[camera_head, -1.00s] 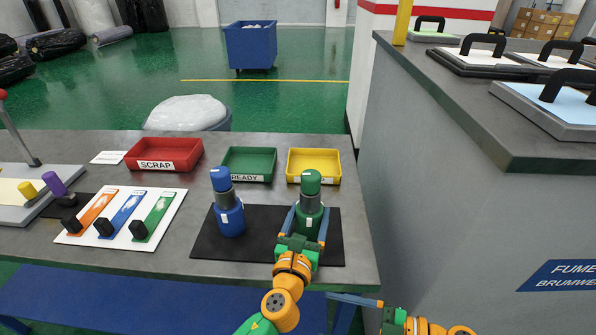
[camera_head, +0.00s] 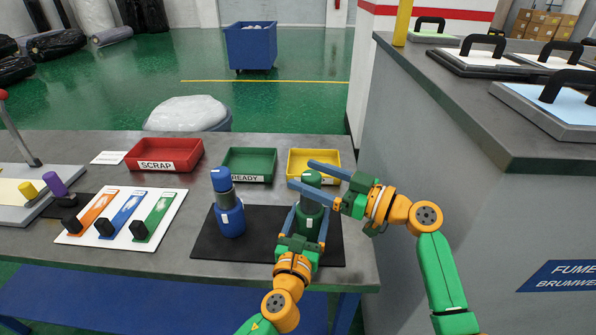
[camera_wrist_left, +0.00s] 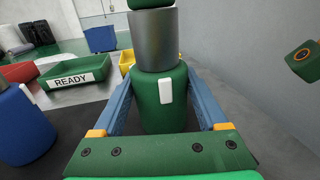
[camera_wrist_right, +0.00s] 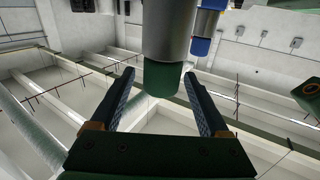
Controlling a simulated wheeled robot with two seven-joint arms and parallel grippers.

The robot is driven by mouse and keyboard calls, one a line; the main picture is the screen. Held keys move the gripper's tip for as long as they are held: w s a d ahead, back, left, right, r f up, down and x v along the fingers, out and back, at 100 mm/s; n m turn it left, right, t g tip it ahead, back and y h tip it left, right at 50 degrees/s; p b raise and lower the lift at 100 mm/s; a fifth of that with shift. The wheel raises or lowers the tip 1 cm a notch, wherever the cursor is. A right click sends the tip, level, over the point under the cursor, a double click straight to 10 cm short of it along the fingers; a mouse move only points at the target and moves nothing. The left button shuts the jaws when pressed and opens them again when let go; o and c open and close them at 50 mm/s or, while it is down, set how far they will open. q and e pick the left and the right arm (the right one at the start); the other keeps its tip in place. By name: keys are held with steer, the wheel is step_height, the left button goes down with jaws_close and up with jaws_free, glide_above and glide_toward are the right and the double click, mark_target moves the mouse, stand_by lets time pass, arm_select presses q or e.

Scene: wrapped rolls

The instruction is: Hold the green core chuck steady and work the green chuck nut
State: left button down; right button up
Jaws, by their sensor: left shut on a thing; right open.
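The green core chuck (camera_head: 308,222) stands upright on a dark mat (camera_head: 262,250), with a grey collar above its body and the green chuck nut (camera_head: 312,178) on top. My left gripper (camera_head: 309,214) is shut on the chuck's lower body, one finger on each side; the left wrist view shows the same green body (camera_wrist_left: 150,110) with a white tag. My right gripper (camera_head: 304,174) is open at nut height, coming from the right, its fingers on either side of the nut. In the right wrist view the nut (camera_wrist_right: 163,78) appears between the open fingertips.
A blue chuck (camera_head: 229,218) stands on the mat left of the green one. Behind are a red SCRAP bin (camera_head: 164,155), a green READY bin (camera_head: 250,163) and a yellow bin (camera_head: 300,160), partly hidden by my right gripper. A grey cabinet (camera_head: 440,190) rises at right.

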mark_target(303, 174)
steer(key=shift+x, duration=1.6)
steer(key=shift+f, duration=0.1)
jaws_close()
steer(key=shift+w+d+f+m+t+h, duration=0.1)
steer(key=shift+w+d+m+t+h, duration=0.05)
steer(key=shift+m+t+h, duration=0.5)
steer(key=shift+w+d+f+m+t+h, duration=0.1)
steer(key=shift+d+m+t+h, duration=0.05)
steer(key=shift+m+t+h, duration=0.5)
steer(key=shift+w+d+r+m+t+h, duration=0.1)
steer(key=shift+m+t+h, duration=0.7)
steer(key=shift+h, duration=0.1)
steer(key=shift+w+d+f+m+t+h, duration=0.1)
steer(key=shift+d+m+t+h, duration=0.05)
steer(key=shift+m+t+h, duration=0.6)
steer(key=shift+w+d+r+m+t+h, duration=0.1)
steer(key=shift+m+t+h, duration=0.55)
steer(key=shift+t+h, duration=0.3)
steer(key=shift+d+h, duration=0.1)
steer(key=shift+h, duration=0.2)
